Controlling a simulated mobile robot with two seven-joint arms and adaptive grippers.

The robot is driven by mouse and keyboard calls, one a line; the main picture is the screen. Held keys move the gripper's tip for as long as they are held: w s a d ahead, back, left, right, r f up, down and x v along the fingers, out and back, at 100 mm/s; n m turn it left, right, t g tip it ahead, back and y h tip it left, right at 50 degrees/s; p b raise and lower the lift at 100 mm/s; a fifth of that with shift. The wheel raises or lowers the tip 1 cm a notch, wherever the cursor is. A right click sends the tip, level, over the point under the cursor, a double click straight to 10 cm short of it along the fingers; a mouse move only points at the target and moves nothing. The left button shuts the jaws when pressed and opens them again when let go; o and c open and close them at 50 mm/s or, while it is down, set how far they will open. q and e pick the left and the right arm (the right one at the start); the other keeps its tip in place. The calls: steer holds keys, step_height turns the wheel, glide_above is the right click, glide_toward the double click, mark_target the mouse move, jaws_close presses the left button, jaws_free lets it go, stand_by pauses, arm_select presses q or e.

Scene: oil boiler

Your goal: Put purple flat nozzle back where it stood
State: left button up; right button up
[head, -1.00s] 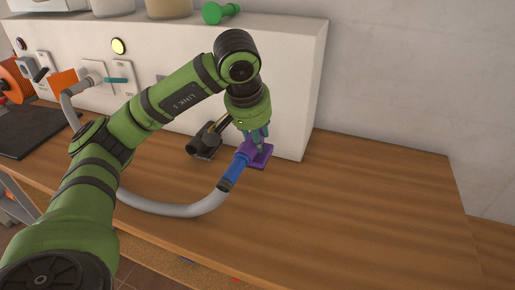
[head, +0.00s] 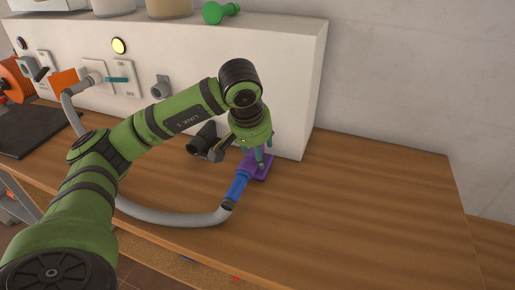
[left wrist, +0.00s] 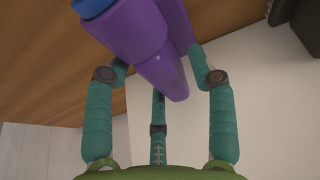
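The purple flat nozzle (head: 264,172) is low at the wooden counter, beside the front right corner of the white cabinet. A blue connector (head: 237,188) joins it to a grey hose (head: 170,216). My left gripper (head: 258,158) points down over it. My right gripper is not in view.
A black nozzle-like piece (head: 204,139) stands left of my gripper, close to the cabinet (head: 296,85). A grey hook (head: 161,87) sticks out of the cabinet front. A green piece (head: 220,12) lies on top. The counter (head: 370,200) is clear on the right.

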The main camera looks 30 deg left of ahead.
arm_select(q)
steer(key=shift+r, duration=0.1)
steer(key=shift+r, duration=0.2)
steer(key=p+v, duration=0.1)
steer(key=v, duration=1)
steer(key=shift+s+r, duration=0.25)
steer(key=shift+r, duration=0.1)
steer(key=shift+d, duration=0.1)
